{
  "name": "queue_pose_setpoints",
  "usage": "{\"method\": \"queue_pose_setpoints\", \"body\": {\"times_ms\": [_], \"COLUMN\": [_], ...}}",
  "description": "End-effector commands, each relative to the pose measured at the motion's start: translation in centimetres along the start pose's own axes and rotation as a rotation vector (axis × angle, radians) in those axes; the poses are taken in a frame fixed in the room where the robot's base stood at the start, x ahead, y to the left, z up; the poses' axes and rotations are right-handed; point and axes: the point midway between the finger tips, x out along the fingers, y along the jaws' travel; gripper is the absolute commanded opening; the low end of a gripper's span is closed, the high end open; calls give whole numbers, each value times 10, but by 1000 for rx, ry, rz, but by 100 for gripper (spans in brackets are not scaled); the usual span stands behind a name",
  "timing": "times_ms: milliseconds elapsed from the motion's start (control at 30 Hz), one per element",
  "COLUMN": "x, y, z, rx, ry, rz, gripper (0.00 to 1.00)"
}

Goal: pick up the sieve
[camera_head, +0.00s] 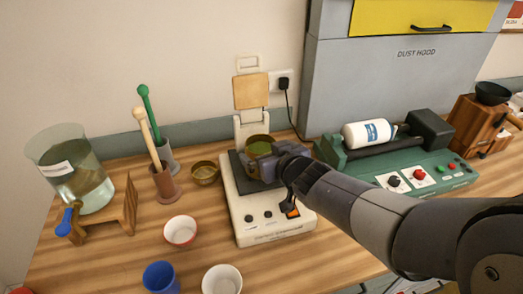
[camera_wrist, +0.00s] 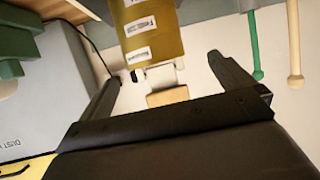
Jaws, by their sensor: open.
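The sieve (camera_head: 260,139) is a brass-coloured round vessel with a greenish inside. It stands at the back of a white machine (camera_head: 272,229), partly hidden behind my gripper (camera_head: 260,160). In the wrist view it seems to be the brass-coloured cylinder with white labels (camera_wrist: 155,38) at the top. My gripper also shows in the wrist view (camera_wrist: 167,69), with its two fingers spread wide and nothing clasped. The cylinder appears in line with the gap, nearer the left finger in the picture. I cannot tell whether a finger touches it.
A green machine with a white bottle (camera_head: 367,133) stands right of the sieve's machine, before the grey dust hood (camera_head: 400,80). To the left are a small brass bowl (camera_head: 205,173), pestles in holders (camera_head: 165,182), cups (camera_head: 181,231) and a glass tank (camera_head: 75,175).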

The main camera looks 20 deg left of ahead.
Motion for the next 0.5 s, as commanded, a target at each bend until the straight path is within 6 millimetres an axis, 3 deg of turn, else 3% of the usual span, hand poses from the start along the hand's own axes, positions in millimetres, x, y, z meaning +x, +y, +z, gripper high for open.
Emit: {"method": "queue_pose_setpoints", "body": {"times_ms": [267,500], "x": [18,46], "y": [1,8], "z": [1,2], "rx": [1,0], "ry": [-2,-4], "rz": [1,1], "gripper": [100,100]}}
